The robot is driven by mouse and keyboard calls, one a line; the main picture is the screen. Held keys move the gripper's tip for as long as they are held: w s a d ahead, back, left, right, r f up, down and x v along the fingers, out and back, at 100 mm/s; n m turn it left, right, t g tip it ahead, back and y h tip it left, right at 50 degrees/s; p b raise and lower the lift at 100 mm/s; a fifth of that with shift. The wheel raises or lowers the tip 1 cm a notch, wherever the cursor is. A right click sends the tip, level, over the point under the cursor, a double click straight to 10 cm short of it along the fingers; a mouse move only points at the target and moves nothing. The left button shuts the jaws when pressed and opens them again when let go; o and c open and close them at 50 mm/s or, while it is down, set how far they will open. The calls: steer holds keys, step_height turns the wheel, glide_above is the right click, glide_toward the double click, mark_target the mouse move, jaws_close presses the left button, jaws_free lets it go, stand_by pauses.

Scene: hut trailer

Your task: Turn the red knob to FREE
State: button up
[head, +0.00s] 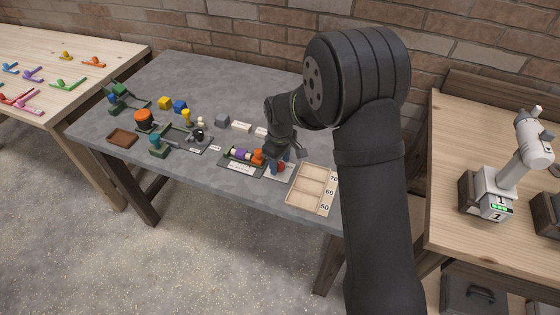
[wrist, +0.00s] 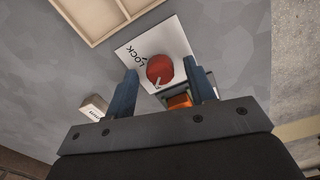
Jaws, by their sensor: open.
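The red knob (wrist: 160,68) sits on a white plate (wrist: 181,40) that shows the word LOCK at the knob's upper left in the wrist view. A pale pointer mark shows at the knob's lower edge, away from that word. No FREE label is visible. My gripper (wrist: 161,67) is open, with one blue finger at each side of the knob. Whether the fingers touch it I cannot tell. In the head view the red knob (head: 281,167) shows small beside my gripper (head: 279,160), partly covered by it.
A device with purple and orange parts (head: 241,154) stands just left of the plate. A wooden tray (head: 292,190) lies close by on the right. Several blocks and small fixtures stand farther left on the grey table (head: 215,85).

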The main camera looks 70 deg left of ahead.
mark_target(280, 165)
step_height(280, 165, up, 17)
steer(key=shift+r, duration=0.2)
stand_by(0.5)
step_height(280, 165, down, 18)
steer(key=shift+r, duration=0.25)
steer(key=shift+r, duration=0.1)
stand_by(0.4)
